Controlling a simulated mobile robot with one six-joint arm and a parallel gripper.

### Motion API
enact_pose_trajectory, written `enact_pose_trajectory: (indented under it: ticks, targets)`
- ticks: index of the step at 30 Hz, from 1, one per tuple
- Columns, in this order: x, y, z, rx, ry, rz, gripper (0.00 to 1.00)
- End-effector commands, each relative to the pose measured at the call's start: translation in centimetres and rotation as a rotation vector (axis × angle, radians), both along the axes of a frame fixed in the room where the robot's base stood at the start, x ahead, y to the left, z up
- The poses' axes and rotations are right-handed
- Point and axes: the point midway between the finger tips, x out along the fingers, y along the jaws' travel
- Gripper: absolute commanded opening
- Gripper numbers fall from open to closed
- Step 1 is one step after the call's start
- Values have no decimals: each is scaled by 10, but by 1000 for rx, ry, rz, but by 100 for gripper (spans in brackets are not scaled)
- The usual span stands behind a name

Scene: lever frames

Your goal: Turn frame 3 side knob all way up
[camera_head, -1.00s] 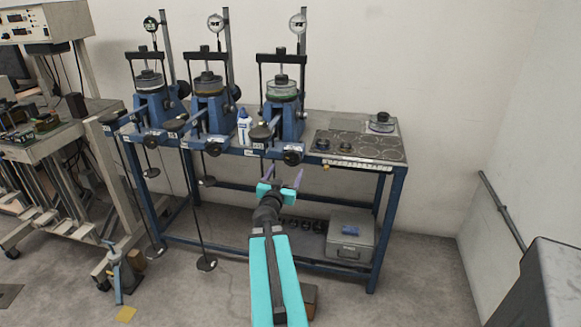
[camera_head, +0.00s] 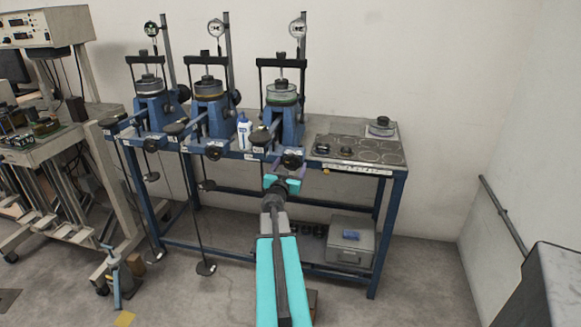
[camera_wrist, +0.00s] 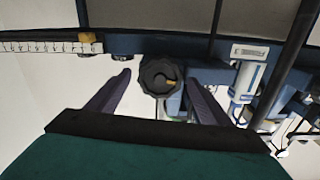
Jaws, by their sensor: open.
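Three blue lever frames stand in a row on the table; I take the rightmost (camera_head: 284,118) as frame 3. Its black ribbed knob (camera_head: 292,161) is at the front, below the frame. In the wrist view the knob (camera_wrist: 156,72) is near the centre, with a small yellowish mark on its face. My gripper (camera_head: 288,174) is open and empty, just below the knob in the head view. In the wrist view its two purple fingers appear on either side of the knob, with gaps. I cannot tell whether the fingertips reach as far as the knob.
A white bottle (camera_head: 244,132) stands left of the frame. A panel with round recesses (camera_head: 367,150) and a ruler strip (camera_wrist: 45,46) lies to the right. Hanging weight rods (camera_head: 193,220) are to the left. A grey box (camera_head: 350,249) sits on the lower shelf.

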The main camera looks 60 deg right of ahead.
Motion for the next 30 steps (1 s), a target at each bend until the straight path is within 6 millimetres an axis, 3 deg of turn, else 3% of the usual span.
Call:
enact_pose_trajectory:
  ticks: [12, 20, 30]
  targets:
    - [1, -3, 0, 0, 0, 0, 73]
    - [1, -3, 0, 0, 0, 0, 32]
    - [1, -3, 0, 9, -30, -1, 32]
